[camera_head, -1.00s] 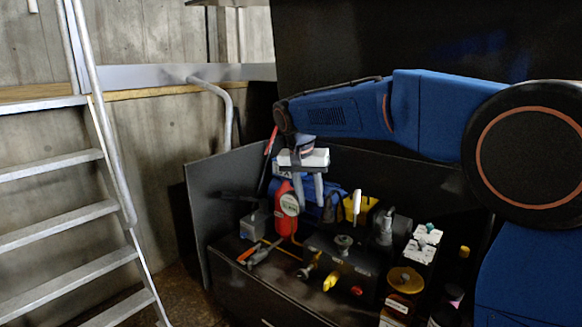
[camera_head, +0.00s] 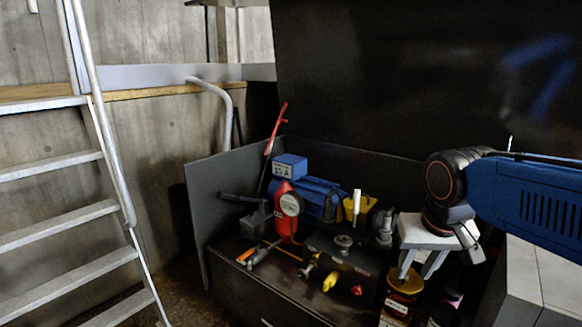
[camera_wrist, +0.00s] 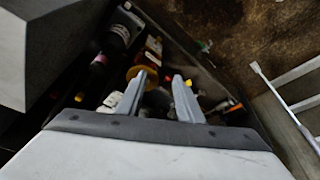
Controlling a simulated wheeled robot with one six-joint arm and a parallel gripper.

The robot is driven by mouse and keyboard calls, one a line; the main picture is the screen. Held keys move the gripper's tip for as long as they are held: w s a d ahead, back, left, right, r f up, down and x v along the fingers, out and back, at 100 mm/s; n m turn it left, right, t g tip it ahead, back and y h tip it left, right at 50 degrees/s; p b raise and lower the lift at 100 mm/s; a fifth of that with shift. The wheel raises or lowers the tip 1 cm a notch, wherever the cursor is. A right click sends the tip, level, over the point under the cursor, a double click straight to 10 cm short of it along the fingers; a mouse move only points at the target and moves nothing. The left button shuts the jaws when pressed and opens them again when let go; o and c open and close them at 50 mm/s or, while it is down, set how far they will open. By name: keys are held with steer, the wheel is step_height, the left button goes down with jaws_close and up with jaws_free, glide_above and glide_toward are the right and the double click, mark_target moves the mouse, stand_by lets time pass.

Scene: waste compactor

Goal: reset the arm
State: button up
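My gripper (camera_head: 424,262) hangs at the right side of the head view, pointing down above the right end of the tool bench. Its two grey fingers are apart with nothing seen between them. In the wrist view my gripper (camera_wrist: 160,85) shows the same two fingers spread, with the cluttered bench below and beyond them. My blue arm comes in from the right edge of the head view.
The black-walled bench (camera_head: 225,175) holds a red bottle (camera_head: 284,215), a blue machine (camera_head: 315,193), a yellow container (camera_head: 362,208) and a gold-lidded jar (camera_head: 405,283). A grey block (camera_head: 540,275) stands at right. Metal stairs (camera_head: 60,205) stand at left.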

steer(key=s+d+f+n+t, duration=0.1)
steer(key=s+d+f, duration=0.2)
steer(key=s+f, duration=0.4)
steer(key=s, duration=0.4)
steer(key=shift+f, duration=0.35)
